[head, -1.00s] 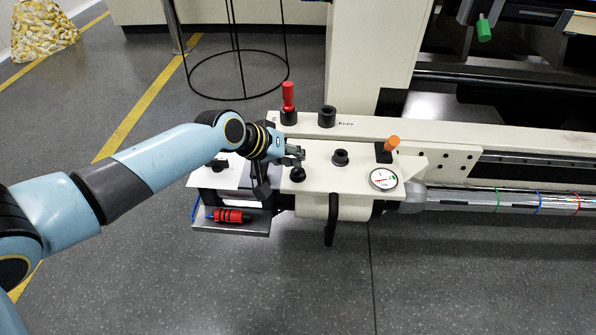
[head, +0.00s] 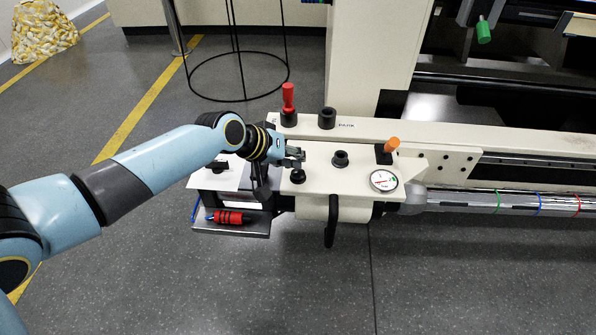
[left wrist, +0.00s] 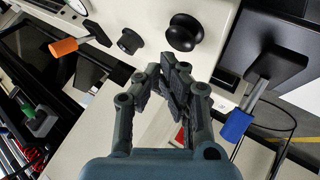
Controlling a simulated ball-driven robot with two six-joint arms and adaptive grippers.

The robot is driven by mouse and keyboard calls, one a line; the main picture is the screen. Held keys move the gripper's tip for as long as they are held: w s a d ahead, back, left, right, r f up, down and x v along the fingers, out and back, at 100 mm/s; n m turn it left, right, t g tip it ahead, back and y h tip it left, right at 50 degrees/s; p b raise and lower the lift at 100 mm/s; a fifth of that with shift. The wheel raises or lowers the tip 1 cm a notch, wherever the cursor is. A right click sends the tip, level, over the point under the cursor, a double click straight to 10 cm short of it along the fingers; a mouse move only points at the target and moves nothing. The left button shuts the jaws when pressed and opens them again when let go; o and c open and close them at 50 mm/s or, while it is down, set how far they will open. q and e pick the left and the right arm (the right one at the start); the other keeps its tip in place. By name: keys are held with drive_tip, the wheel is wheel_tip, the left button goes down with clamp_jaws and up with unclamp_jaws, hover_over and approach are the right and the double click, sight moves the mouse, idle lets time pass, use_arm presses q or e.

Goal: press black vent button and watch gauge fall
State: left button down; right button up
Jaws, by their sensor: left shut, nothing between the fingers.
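The black mushroom button (head: 298,177) stands on the cream panel (head: 320,185), just in front of my left gripper (head: 296,156). In the left wrist view the button (left wrist: 185,33) is the larger of two black knobs and lies beyond the fingertips. My left gripper (left wrist: 172,75) is shut and empty, with a visible gap to the button in that view. The round white gauge (head: 384,180) is on the panel's right end; its needle is too small to read surely. My right gripper is out of view.
A smaller black knob (head: 340,158), an orange-handled lever (head: 391,145) and a red-handled lever (head: 288,97) stand near the button. A black handle (head: 331,220) hangs at the front edge. A tray (head: 232,229) holds a red-and-black tool. A blue-handled lever (left wrist: 237,124) shows in the wrist view.

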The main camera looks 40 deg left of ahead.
sight(296, 171)
use_arm(q)
drive_tip(key=shift+f, duration=0.15)
drive_tip(key=shift+f, duration=0.25)
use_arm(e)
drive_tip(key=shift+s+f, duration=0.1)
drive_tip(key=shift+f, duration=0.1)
use_arm(q)
drive_tip(key=shift+f+b, duration=0.45)
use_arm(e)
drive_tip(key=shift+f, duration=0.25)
use_arm(q)
drive_tip(key=shift+r, duration=0.1)
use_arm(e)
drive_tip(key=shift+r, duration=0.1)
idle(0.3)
use_arm(q)
drive_tip(key=shift+r+p, duration=0.7)
drive_tip(key=shift+p, duration=0.1)
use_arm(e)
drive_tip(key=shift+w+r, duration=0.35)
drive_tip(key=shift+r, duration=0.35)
